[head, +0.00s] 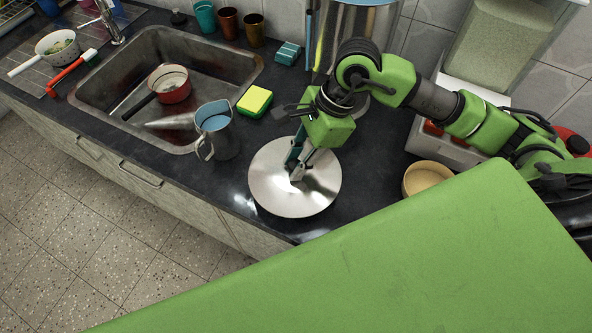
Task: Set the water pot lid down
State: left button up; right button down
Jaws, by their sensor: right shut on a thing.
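The water pot lid (272,190) is a round, shiny steel disc near the front edge of the dark counter. My right gripper (296,174) reaches down over its middle and is shut on it, apparently at the knob, which the fingers hide. The lid looks roughly level. I cannot tell whether its underside touches the counter. The tall steel water pot (371,18) stands at the back by the wall, with its top open and blue inside. My arm hides part of it. My left gripper is not in view.
A steel jug (222,138) stands just left of the lid. A yellow-green sponge (254,101) lies behind it. The sink (205,72) holds a red pan (174,94). Coloured tumblers (228,23) line the wall. A tan bowl (428,178) sits right of the lid.

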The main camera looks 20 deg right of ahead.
jog(key=shift+w+d+f, duration=0.1)
jog(key=shift+w+f, duration=0.25)
jog(key=shift+f, duration=0.05)
jog(key=f, duration=0.1)
jog(key=f+b, duration=0.1)
jog(key=f, duration=0.1)
jog(key=shift+w+d+f+b, duration=0.1)
jog(key=shift+w+f+b, duration=0.15)
jog(key=shift+b, duration=0.05)
jog(key=shift+f, duration=0.15)
jog(key=c, duration=2.2)
grip_release()
jog(key=shift+f, duration=0.1)
jog(key=o, duration=0.4)
